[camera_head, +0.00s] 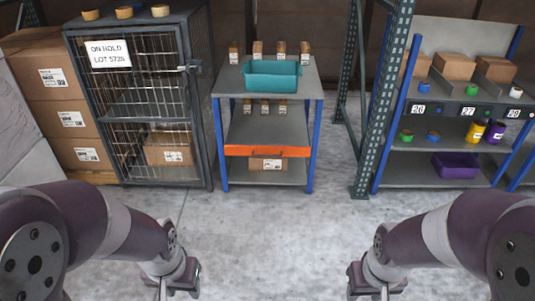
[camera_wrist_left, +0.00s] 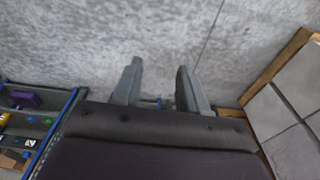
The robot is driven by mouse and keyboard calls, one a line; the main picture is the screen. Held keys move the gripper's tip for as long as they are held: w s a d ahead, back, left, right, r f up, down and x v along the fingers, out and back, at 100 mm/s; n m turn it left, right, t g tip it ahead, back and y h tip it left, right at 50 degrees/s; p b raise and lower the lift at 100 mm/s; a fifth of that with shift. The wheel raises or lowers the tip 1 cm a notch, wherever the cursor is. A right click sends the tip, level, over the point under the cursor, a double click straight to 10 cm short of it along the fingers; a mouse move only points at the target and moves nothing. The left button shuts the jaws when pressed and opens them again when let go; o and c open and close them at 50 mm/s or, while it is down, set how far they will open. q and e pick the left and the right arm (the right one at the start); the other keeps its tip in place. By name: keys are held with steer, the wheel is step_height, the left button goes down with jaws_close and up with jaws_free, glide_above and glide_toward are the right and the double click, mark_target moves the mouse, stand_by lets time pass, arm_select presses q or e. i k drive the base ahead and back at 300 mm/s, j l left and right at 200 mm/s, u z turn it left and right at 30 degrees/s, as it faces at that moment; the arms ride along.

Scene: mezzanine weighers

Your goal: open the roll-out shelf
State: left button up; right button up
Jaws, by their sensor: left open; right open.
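The roll-out shelf (camera_head: 243,131) is the grey middle level of a blue-legged rack in the head view. Its orange front bar (camera_head: 267,151) spans between the front legs and looks about level with them. Several small tagged items stand along its back. My left gripper (camera_head: 174,287) is low at the bottom left, well short of the rack; in the left wrist view its two fingers (camera_wrist_left: 160,88) are apart with nothing between them, over bare floor. My right gripper (camera_head: 377,288) is low at the bottom right, also away from the rack, open, with its fingertips partly cut off.
A teal bin (camera_head: 272,76) sits on the rack's top. A carton (camera_head: 268,164) lies on its bottom level. A mesh cage (camera_head: 145,100) stands left, near stacked cartons (camera_head: 60,95). A green post (camera_head: 378,110) and shelving (camera_head: 430,170) stand right. The floor (camera_head: 268,225) ahead is clear.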

mark_target(272, 135)
steer(key=i+z, duration=0.1)
steer(key=i, duration=0.4)
steer(key=i+j+z, duration=0.1)
steer(key=i, duration=0.35)
steer(key=i+j, duration=0.2)
steer(key=i, duration=0.3)
steer(key=i+j+z, duration=0.15)
steer(key=i, duration=0.35)
steer(key=i+j+z, duration=0.1)
steer(key=i, duration=0.35)
steer(key=i+j+z, duration=0.1)
steer(key=i+j, duration=0.25)
steer(key=i, duration=0.15)
